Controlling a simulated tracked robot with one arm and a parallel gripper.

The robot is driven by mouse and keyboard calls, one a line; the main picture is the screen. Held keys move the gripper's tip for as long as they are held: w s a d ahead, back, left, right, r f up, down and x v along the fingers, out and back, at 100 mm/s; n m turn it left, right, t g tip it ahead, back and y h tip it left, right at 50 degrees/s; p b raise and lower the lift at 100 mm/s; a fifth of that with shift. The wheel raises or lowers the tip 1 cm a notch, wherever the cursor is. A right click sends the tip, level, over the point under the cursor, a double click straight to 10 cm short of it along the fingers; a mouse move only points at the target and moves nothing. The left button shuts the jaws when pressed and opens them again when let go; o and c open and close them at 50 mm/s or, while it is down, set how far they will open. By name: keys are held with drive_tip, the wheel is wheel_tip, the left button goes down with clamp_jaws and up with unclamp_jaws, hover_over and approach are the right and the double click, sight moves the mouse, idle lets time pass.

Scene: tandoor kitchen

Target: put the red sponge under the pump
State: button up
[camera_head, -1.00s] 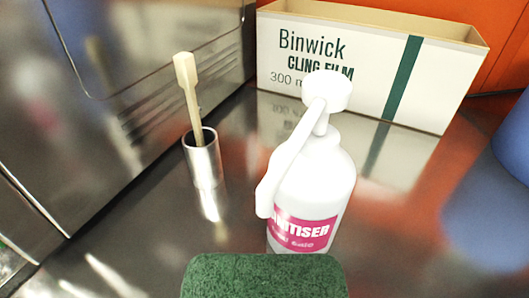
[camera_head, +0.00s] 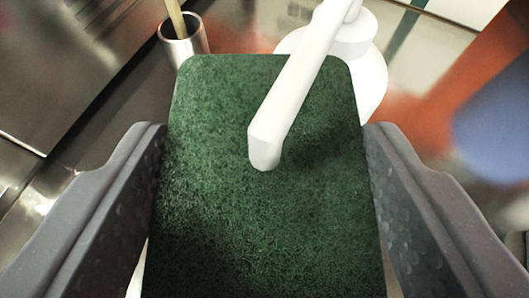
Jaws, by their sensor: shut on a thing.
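A sponge (camera_head: 230,215) with a rough green upper face fills the middle of the view; no red shows on it. My gripper (camera_head: 265,140) is shut on it, one finger at its left side and one at its right. The white pump bottle (camera_head: 372,75) stands just beyond the sponge, mostly hidden behind it. The white pump spout (camera_head: 300,85) reaches toward me over the sponge, its tip above the green face. A dark shadow lies on the face right of the tip. I cannot tell the gap between tip and sponge.
A metal cup (camera_head: 183,45) with a wooden-handled tool stands at the back left. Part of a white box (camera_head: 465,10) shows at the back right. A blurred blue object (camera_head: 500,125) is at the right. A steel wall (camera_head: 70,60) runs along the left.

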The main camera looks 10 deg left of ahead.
drive_tip(key=shift+f, duration=0.5)
drive_tip(key=o, duration=0.9)
drive_tip(key=shift+o, duration=0.2)
drive_tip(key=shift+r, duration=0.1)
drive_tip(key=shift+r, duration=0.6)
drive_tip(key=v, duration=1.2)
drive_tip(key=shift+f, duration=0.25)
